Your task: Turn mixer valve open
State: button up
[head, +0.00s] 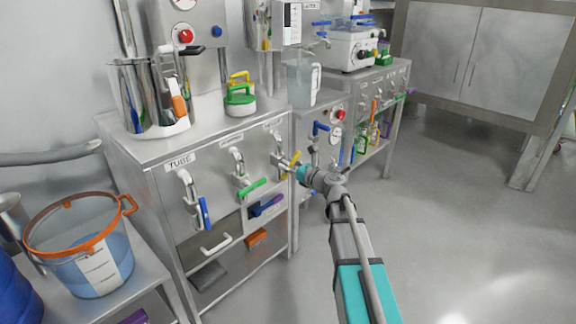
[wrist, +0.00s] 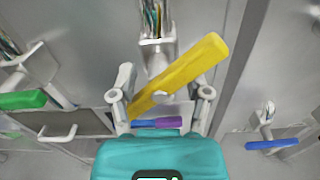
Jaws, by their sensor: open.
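A valve with a yellow lever handle (head: 290,160) sits at the right end of a row on the steel cabinet front. The label above it is too small to read. In the wrist view the yellow handle (wrist: 180,75) slants from lower left to upper right. My gripper (head: 299,173) is right at this handle. In the wrist view its two fingers (wrist: 160,100) are apart, one on each side of the handle's lower part. I cannot tell whether either finger touches it. The handle's upper end reaches past the right finger.
A green-handled valve (head: 252,187) and a blue-handled valve (head: 204,212), under a TUBE label, sit to the left. A second cabinet (head: 372,98) stands to the right. Open floor (head: 470,190) lies right of my arm.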

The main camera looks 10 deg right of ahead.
jog(key=shift+w+a, duration=0.1)
grip_shut()
dwell(0.4)
jog(key=shift+n, duration=0.5)
jog(key=n, duration=0.4)
jog(key=shift+n, duration=0.3)
jog(key=c, duration=0.9)
grip_release()
jog(key=n, duration=0.4)
jog(key=shift+o, duration=0.3)
jog(key=o, duration=0.8)
